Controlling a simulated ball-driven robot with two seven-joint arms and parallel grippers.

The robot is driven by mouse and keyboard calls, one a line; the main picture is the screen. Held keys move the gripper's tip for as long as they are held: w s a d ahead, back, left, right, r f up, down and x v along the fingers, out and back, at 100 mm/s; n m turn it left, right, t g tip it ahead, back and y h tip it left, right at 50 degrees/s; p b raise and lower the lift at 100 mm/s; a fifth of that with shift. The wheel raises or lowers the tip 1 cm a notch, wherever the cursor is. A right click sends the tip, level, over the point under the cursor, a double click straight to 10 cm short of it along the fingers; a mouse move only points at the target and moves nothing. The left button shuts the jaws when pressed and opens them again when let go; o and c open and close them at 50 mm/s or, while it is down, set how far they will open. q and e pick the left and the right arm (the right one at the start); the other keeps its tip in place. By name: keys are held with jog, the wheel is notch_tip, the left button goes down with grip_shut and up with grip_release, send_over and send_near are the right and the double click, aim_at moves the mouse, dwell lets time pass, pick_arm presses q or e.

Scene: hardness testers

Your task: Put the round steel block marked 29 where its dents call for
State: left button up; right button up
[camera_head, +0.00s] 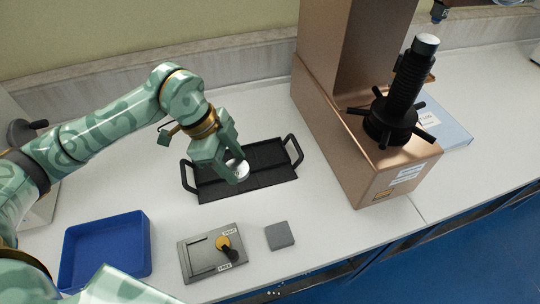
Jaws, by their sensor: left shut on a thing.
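My left gripper (236,174) comes in from the left, pointing down over the black two-handled tray (205,194). It is shut on a round, shiny steel block (238,166), which shows as a bright disc between the fingers. The fingers hide part of the block. No number or dents can be read on it. I cannot tell whether the block touches the tray. My right gripper is not in view.
A copper-coloured tester (350,165) with a black spoked screw (391,120) stands at right. A light blue tray (458,134) lies behind it. In front are a blue tray (66,252), a lever plate (199,262) and a grey square block (280,236). White bench is clear between them.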

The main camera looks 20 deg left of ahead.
pick_arm(q)
jog(key=shift+s+d+r+m, duration=0.1)
jog(key=shift+s+d+m, duration=0.15)
jog(key=shift+s+m, duration=0.05)
jog(key=shift+w+a, duration=0.15)
jog(key=w+a+f+b, duration=0.1)
jog(key=w+f+b, duration=0.1)
jog(key=w+f, duration=0.1)
jog(key=w+a+f+b, duration=0.1)
jog(key=w+a+f, duration=0.1)
jog(key=w+f, duration=0.1)
jog(key=w+a+f+b, duration=0.2)
jog(key=w+f, duration=0.1)
jog(key=w, duration=0.2)
jog(key=shift+w+a+f+b, duration=0.15)
jog(key=shift+w+a+b, duration=0.1)
jog(key=shift+b, duration=0.1)
jog(key=shift+w+f, duration=0.15)
jog(key=shift+f, duration=0.05)
jog(key=f+b, duration=0.1)
jog(key=f, duration=0.1)
jog(key=f+b, duration=0.1)
jog(key=shift+w+a+f, duration=0.1)
jog(key=shift+w+f, duration=0.1)
jog(key=shift+f, duration=0.2)
jog(key=shift+r, duration=0.15)
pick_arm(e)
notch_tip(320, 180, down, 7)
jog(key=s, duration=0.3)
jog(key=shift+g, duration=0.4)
